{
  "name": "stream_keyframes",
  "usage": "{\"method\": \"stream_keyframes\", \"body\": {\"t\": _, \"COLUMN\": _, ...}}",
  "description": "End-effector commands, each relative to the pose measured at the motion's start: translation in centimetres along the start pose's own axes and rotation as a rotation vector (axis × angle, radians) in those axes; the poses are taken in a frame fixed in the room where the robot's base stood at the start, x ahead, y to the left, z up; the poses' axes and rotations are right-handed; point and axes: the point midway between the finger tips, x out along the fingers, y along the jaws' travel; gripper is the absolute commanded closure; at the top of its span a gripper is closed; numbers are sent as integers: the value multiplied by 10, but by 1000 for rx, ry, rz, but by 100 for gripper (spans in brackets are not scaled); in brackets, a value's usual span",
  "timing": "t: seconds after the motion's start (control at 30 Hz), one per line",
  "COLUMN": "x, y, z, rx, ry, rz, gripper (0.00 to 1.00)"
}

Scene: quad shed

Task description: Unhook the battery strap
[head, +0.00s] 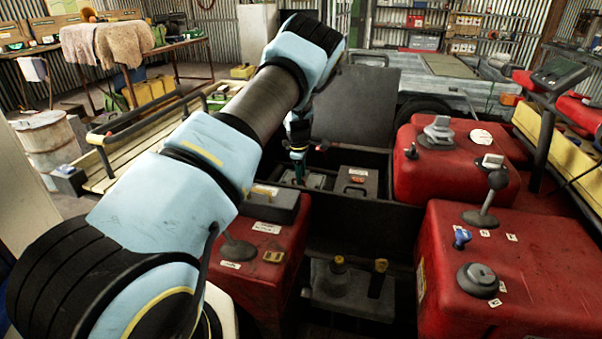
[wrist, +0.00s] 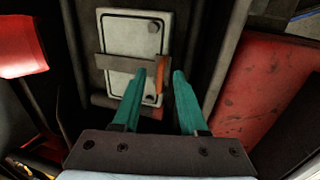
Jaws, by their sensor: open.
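The battery (wrist: 122,28) is a pale grey box with dark round terminals, set in a dark bay in the wrist view. The dark battery strap (wrist: 116,67) runs across it. An orange tab (wrist: 160,88) is at the strap's right end. My gripper (wrist: 159,76) has two teal fingers, open and spread to either side of the tab in the picture; I cannot tell whether they touch it. In the head view my gripper (head: 298,168) points down into the bay, by the battery's pale top (head: 315,181). The strap is too small to make out there.
Red bodywork (head: 455,165) stands right of the bay, with more red panels (head: 510,265) in front. A dark box (head: 356,181) sits right of the battery. A raised dark lid (head: 357,103) stands behind. The bay's dark walls closely flank the battery.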

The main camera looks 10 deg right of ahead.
Motion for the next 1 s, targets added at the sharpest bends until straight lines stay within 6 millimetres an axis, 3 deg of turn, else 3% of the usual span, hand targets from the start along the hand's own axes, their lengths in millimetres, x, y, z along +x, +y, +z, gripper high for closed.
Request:
{"method": "stream_keyframes", "body": {"t": 0.27, "x": 2, "y": 0, "z": 0, "rx": 0, "ry": 0, "rz": 1, "gripper": 58}}
{"method": "stream_keyframes", "body": {"t": 0.67, "x": 2, "y": 0, "z": 0, "rx": 0, "ry": 0, "rz": 0, "gripper": 100}}
{"method": "stream_keyframes", "body": {"t": 1.0, "x": 2, "y": 0, "z": 0, "rx": 0, "ry": 0, "rz": 1, "gripper": 100}}
